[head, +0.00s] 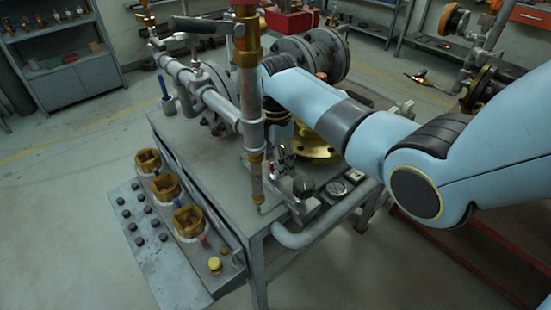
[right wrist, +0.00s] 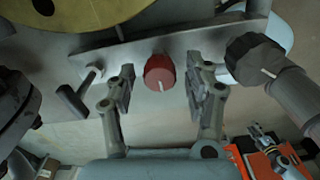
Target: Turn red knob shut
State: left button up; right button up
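The red knob (right wrist: 160,72) sits on a grey metal plate (right wrist: 205,42) in the right wrist view. A pale line on it points down toward the lower edge of the picture. My right gripper (right wrist: 159,80) is open, with one finger on each side of the knob. A gap shows between the knob and each finger. In the head view my right gripper (head: 284,156) is small and partly hidden at the end of my blue arm, near the vertical pipe. I cannot make out the red knob there. My left gripper is not in view.
A dark knob (right wrist: 255,60) on a pipe stands right of the red knob, and a grey lever (right wrist: 75,98) stands left. The vertical pipe (head: 250,100) rises close to my right arm. Brown valve parts (head: 165,187) line the workbench (head: 205,165). Floor at left is clear.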

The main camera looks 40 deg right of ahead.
grip_shut()
